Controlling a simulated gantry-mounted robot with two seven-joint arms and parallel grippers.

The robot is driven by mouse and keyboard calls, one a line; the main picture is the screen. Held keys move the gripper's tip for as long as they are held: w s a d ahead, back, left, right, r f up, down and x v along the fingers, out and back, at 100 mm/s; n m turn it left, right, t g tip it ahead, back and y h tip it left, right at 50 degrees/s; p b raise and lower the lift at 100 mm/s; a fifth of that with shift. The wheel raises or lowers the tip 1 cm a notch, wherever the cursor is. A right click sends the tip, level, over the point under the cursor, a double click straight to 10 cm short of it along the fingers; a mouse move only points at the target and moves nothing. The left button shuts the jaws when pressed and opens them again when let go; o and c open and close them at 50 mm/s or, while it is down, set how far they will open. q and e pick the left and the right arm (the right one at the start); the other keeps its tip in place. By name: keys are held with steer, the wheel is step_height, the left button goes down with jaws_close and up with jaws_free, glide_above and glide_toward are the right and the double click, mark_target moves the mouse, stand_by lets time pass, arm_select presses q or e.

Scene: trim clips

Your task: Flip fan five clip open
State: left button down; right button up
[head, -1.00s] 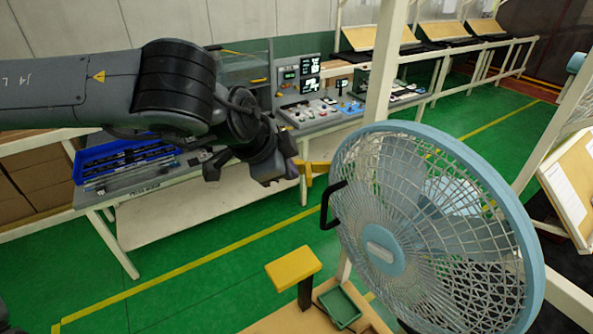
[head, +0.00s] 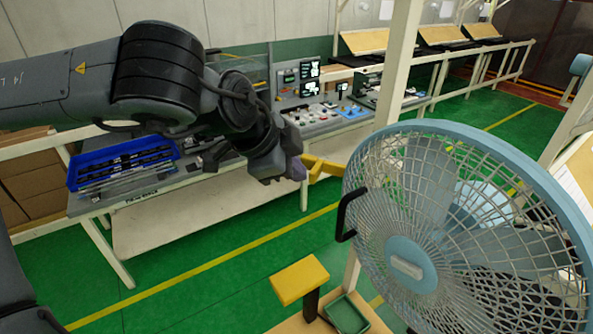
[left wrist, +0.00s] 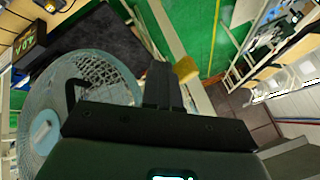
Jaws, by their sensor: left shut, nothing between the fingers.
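A light blue fan (head: 408,265) with a wire guard stands at the right in the head view, and it also shows at the left of the left wrist view (left wrist: 42,135). A black clip (head: 345,222) sticks out from the left side of its rim; a matching black loop shows in the left wrist view (left wrist: 72,92). My left gripper (head: 298,168) is shut and empty, up and left of the clip and apart from it. Its dark fingers show in the left wrist view (left wrist: 162,82). Whether the clip is latched is unclear. My right gripper is out of view.
A yellow piece (head: 322,168) shows just right of my left gripper. A yellow-topped post (head: 299,280) and a green tray (head: 346,315) stand below, left of the fan. A blue parts tray (head: 122,158) lies on the bench behind. A white post (head: 399,65) rises behind the fan.

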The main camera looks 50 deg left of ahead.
arm_select(q)
steer(key=shift+s+d, duration=0.15)
steer(key=shift+d, duration=0.55)
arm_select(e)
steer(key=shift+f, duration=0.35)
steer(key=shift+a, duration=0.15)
arm_select(q)
steer(key=shift+b, duration=0.3)
steer(key=s+d+r+b, duration=0.2)
steer(key=s+r+b, duration=0.2)
steer(key=s+r, duration=0.4)
steer(key=shift+s+d, duration=0.3)
steer(key=shift+s, duration=0.35)
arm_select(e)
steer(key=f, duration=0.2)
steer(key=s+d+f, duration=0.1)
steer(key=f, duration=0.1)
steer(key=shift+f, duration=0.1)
arm_select(q)
steer(key=shift+w+f, duration=0.1)
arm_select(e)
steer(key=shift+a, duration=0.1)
